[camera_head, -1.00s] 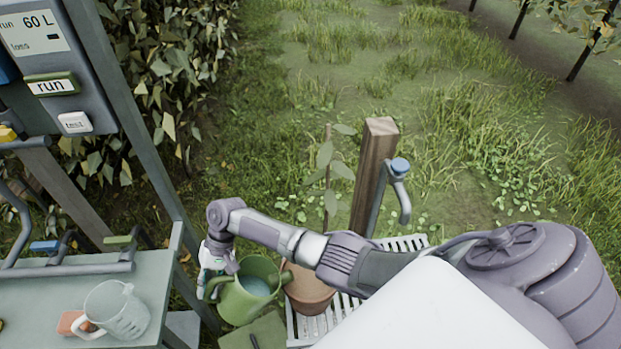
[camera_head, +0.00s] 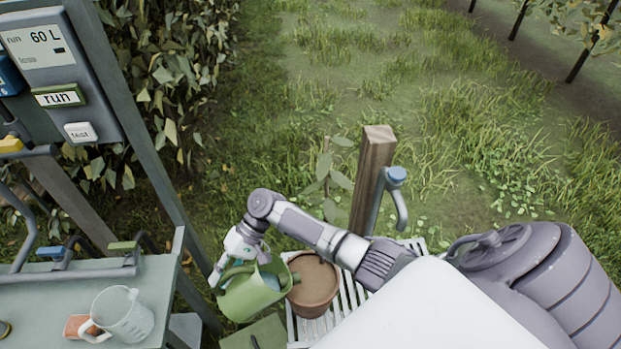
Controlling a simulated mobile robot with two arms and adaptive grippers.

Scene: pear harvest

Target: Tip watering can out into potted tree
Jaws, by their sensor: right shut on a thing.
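The green watering can (camera_head: 246,300) is tilted to the right, its spout end beside the terracotta pot's left rim. Bluish water shows inside its mouth. My right gripper (camera_head: 226,272) is shut on the watering can at its left side; the fingertips are partly hidden. The potted tree's pot (camera_head: 316,296) stands on a white slatted stand with brown soil in it. Its thin stem and leaves (camera_head: 340,180) rise behind my right arm, which hides part of the stem. I cannot tell whether water is flowing. My left gripper is not in view.
A wooden post with a blue-topped tap (camera_head: 397,175) stands behind the pot. A grey-green bench (camera_head: 60,310) at left holds a clear jug (camera_head: 122,316) and an orange block. A control panel (camera_head: 60,80) stands above it. Slatted stand (camera_head: 352,312) has bare slats right of the pot.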

